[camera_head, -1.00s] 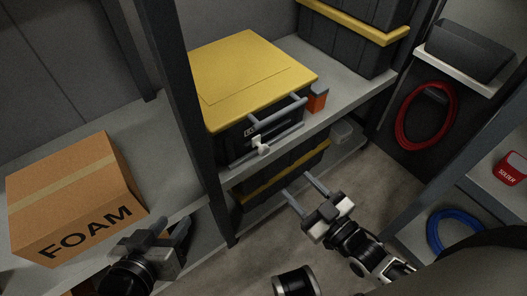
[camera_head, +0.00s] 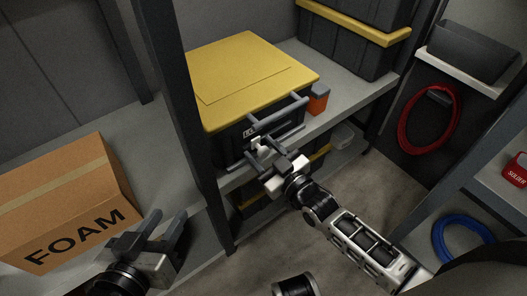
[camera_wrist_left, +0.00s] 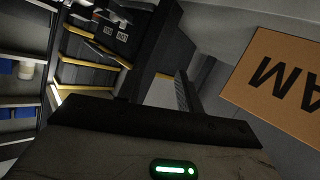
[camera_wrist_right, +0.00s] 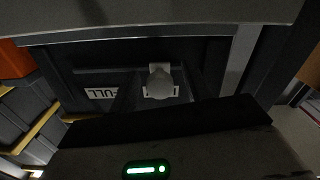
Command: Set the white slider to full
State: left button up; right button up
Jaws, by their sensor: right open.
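The white slider (camera_wrist_right: 160,82) sits on a track on the dark front of the yellow-lidded case (camera_head: 250,72). In the right wrist view a "FULL" label (camera_wrist_right: 101,93) stands left of the slider, apart from it. The head view shows a small part of the white slider (camera_head: 258,143) behind my right gripper (camera_head: 259,151). That gripper is open, with its dark fingers on either side of the slider; whether they touch it I cannot tell. My left gripper (camera_head: 154,226) is open and empty beside the FOAM box.
The cardboard FOAM box (camera_head: 72,198) is on the left shelf. A grey upright post (camera_head: 178,100) stands between it and the case. A grey handle bar (camera_head: 278,119) juts out above the slider. An orange box (camera_head: 318,98) sits right of the case.

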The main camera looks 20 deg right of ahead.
aim_at(282, 124)
grip_shut()
jog(key=w+d, duration=0.1)
jog(key=d, duration=0.1)
jog(key=w+d, duration=0.1)
jog(key=d, duration=0.2)
jog(key=w+d, duration=0.1)
jog(key=d, duration=0.2)
jog(key=shift+f+b, duration=0.1)
jog(key=shift+b, duration=0.3)
jog(key=shift+d, duration=0.4)
pick_arm(q)
jog(key=shift+r, duration=0.25)
pick_arm(e)
jog(key=shift+w+d, duration=0.1)
jog(key=shift+d, duration=0.05)
pick_arm(q)
jog(key=shift+s+d, duration=0.1)
pick_arm(e)
grip_release()
